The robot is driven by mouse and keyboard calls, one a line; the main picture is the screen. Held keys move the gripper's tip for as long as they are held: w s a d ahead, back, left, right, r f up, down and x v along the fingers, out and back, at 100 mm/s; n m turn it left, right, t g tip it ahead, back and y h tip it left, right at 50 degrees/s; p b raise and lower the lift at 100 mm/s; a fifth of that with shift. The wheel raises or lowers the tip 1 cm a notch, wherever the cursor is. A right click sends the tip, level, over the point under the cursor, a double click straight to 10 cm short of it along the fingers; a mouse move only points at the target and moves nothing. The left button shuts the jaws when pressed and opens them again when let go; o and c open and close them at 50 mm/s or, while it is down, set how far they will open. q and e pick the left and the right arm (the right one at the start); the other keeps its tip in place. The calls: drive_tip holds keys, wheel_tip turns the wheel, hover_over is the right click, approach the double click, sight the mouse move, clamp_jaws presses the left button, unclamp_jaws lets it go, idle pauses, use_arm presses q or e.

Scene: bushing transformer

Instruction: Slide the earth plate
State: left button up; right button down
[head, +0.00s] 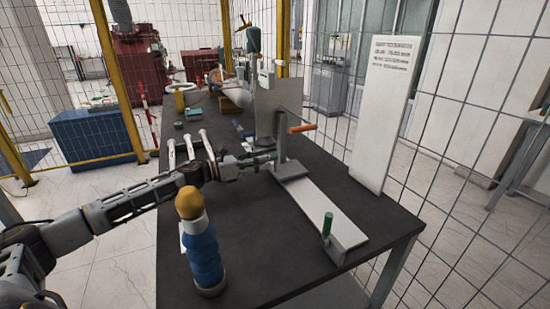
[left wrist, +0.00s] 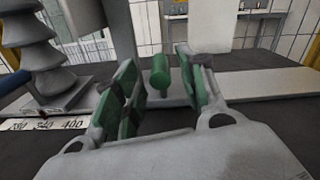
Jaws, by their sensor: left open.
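The earth plate appears to be the long pale grey flat plate (head: 318,207) lying on the dark table, with an upright green handle (head: 327,224) near its near end. My left gripper (head: 268,160) reaches in from the left to the far end of this plate, beside a grey upright post. In the left wrist view the gripper (left wrist: 158,95) is open, its green-padded fingers on either side of a green knob (left wrist: 160,72). A gap shows around the knob. I cannot tell whether this is the same green handle. My right gripper is not in view.
A blue bottle-like object with an orange-yellow top (head: 203,245) stands near my left forearm. White insulators (head: 190,145) stand behind the gripper. An orange-handled lever (head: 302,128) and a white text board (head: 385,115) are beyond.

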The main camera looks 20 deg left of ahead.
sight(274, 158)
use_arm(q)
drive_tip(key=shift+x, duration=1.15)
drive_tip(key=shift+p+x, duration=0.35)
drive_tip(key=shift+x, duration=0.7)
drive_tip(key=shift+w+d, duration=0.45)
drive_tip(key=shift+w, duration=0.05)
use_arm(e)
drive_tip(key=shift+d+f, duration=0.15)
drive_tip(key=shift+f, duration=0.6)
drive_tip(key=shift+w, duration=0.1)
use_arm(q)
drive_tip(key=shift+c, duration=0.3)
clamp_jaws()
